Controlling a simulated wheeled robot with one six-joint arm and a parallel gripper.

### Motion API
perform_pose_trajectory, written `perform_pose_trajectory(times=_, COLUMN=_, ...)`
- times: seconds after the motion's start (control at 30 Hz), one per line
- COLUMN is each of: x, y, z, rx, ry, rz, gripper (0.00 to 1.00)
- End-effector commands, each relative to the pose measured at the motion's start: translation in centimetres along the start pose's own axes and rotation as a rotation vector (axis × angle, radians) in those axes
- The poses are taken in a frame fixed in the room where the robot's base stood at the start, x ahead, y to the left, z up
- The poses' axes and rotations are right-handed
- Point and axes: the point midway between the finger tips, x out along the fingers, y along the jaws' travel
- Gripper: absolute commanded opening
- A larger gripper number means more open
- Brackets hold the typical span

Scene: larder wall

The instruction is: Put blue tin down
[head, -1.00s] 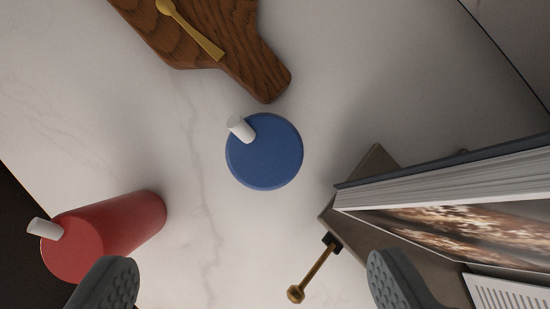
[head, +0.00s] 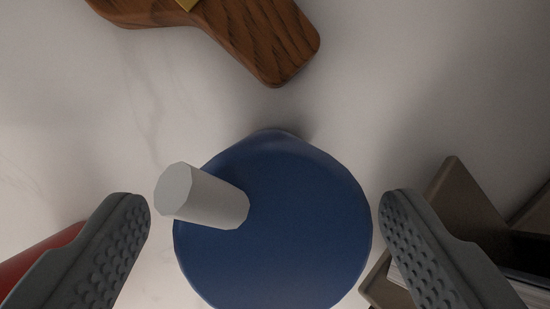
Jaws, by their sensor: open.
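The blue tin (head: 290,235) stands upright on the pale marble counter, seen from above in the head view, with a white peg (head: 203,197) on the left of its top. My gripper (head: 262,212) is open, one finger on each side of the tin. A gap shows between each finger and the tin's side. The tin's lower edge runs out of the bottom of the picture.
A red tin (head: 38,262) is partly visible at lower left behind my left finger. A brown stand (head: 455,215) is close on the right. Counter at upper right is clear.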

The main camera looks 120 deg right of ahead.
Motion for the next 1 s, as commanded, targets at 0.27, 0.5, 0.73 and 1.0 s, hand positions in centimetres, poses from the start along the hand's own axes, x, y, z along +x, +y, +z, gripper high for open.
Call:
perform_pose_trajectory(times=0.27, x=3.5, y=0.2, z=0.0, rx=-0.001, ry=0.000, rz=-0.001, gripper=0.79)
perform_pose_trajectory(times=0.5, x=3.8, y=0.3, z=0.0, rx=-0.001, ry=0.001, rz=0.001, gripper=0.79)
perform_pose_trajectory(times=0.73, x=3.8, y=0.3, z=0.0, rx=-0.001, ry=0.000, rz=0.001, gripper=0.36)
perform_pose_trajectory(times=1.0, x=3.7, y=0.3, z=-0.1, rx=-0.001, ry=0.001, rz=0.001, gripper=0.18)
